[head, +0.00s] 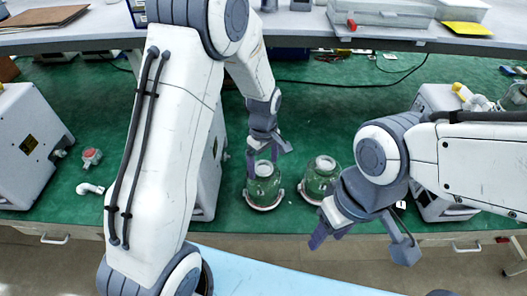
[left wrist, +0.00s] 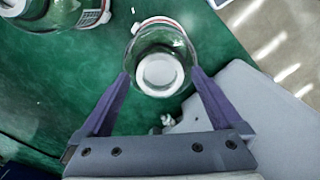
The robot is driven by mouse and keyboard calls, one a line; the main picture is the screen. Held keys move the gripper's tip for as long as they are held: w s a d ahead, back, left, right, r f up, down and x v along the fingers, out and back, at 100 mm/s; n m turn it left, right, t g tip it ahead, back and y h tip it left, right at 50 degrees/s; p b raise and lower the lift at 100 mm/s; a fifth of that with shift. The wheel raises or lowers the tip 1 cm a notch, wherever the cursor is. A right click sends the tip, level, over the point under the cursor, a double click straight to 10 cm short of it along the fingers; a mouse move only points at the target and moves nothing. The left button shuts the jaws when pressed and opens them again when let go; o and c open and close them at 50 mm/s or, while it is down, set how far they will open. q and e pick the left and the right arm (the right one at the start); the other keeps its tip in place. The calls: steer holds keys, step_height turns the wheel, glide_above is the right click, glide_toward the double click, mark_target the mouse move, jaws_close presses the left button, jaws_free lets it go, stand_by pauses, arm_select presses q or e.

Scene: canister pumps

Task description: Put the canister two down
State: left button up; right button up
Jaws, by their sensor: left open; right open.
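Two clear glass canisters with white round lids stand upright on small round white bases on the green bench top. The left canister (head: 263,187) is below my left gripper (head: 264,158). The right canister (head: 321,180) is a short way to its right. No number shows to tell which is canister two. In the left wrist view, my open left gripper (left wrist: 158,82) has its fingers on either side of one canister (left wrist: 160,70); I cannot tell whether they touch it. The other canister (left wrist: 45,12) is cut off at the top left. My right gripper (head: 362,240) is open and empty near the bench's front edge.
White pump housings stand at the left (head: 30,145), behind my left arm and at the right (head: 437,100). A red-and-white fitting (head: 91,158) and a white elbow (head: 90,189) lie on the left. A raised shelf (head: 330,35) crosses the back.

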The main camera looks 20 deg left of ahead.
arm_select(q)
step_height(320, 180, up, 11)
steer(key=s+d+r+m, duration=0.1)
steer(key=s+d+m, duration=0.3)
steer(key=s+m, duration=0.5)
steer(key=s+d+r+m+h, duration=0.1)
steer(key=s+d+m, duration=0.3)
steer(key=s+m, duration=0.6)
steer(key=s+r+b, duration=0.1)
steer(key=s, duration=0.4)
steer(key=shift+d, duration=0.1)
